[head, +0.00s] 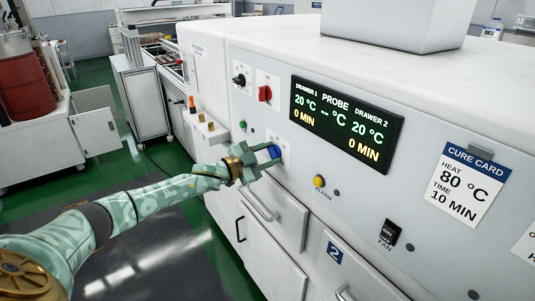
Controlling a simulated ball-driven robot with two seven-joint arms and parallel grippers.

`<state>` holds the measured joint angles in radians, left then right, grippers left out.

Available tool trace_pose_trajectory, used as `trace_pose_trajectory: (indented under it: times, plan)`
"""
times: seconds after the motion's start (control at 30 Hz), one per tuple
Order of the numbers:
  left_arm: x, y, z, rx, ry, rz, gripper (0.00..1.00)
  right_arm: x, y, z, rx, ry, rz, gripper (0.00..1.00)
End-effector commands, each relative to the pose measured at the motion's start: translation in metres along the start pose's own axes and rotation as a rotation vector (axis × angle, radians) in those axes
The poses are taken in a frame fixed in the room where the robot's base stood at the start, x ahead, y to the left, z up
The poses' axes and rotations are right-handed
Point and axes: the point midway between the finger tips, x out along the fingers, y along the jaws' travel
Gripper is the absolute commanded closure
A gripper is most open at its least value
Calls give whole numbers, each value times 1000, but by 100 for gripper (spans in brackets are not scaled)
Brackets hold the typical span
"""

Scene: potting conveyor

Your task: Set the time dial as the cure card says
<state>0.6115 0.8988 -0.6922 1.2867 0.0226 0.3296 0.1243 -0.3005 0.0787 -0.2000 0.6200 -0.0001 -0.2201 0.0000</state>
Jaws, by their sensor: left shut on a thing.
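The cure card (461,187) on the right of the oven's front panel reads heat 80 °C, time 10 min. A black display (345,118) shows 20 °C and 0 MIN for drawer 1 and for drawer 2, with dashes for the probe. My left gripper (272,154) is at the panel below the display, shut on a blue knob (275,152). The fingers partly hide the knob, and its label is too small to read. A red knob (265,93) and a black knob (239,80) sit higher on the panel. My right gripper is out of view.
A yellow button (319,181) and a black fan switch (390,233) are on the panel. Drawer fronts with bar handles (261,206) lie below my left gripper. A grey cart (145,97) and a red drum (27,85) stand at the left. Green floor is open between.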

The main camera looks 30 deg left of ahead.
Motion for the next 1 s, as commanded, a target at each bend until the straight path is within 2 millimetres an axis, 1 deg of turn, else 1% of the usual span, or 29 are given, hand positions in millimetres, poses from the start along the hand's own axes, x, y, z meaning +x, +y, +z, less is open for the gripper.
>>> trace_pose_trajectory:
  times: [0.3, 0.7, 0.73, 0.8, 1.0]
  plan:
    - [0, 1, 1, 78, -1, 2, 85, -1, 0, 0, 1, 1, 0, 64]
    - [0, 1, 1, 84, -2, 2, 85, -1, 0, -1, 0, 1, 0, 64]
    - [0, 2, 1, 84, -2, 2, 56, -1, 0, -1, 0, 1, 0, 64]
    - [0, 1, 1, 83, -2, 2, 40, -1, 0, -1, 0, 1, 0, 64]
    - [0, 1, 0, 83, -1, 1, 40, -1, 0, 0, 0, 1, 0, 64]
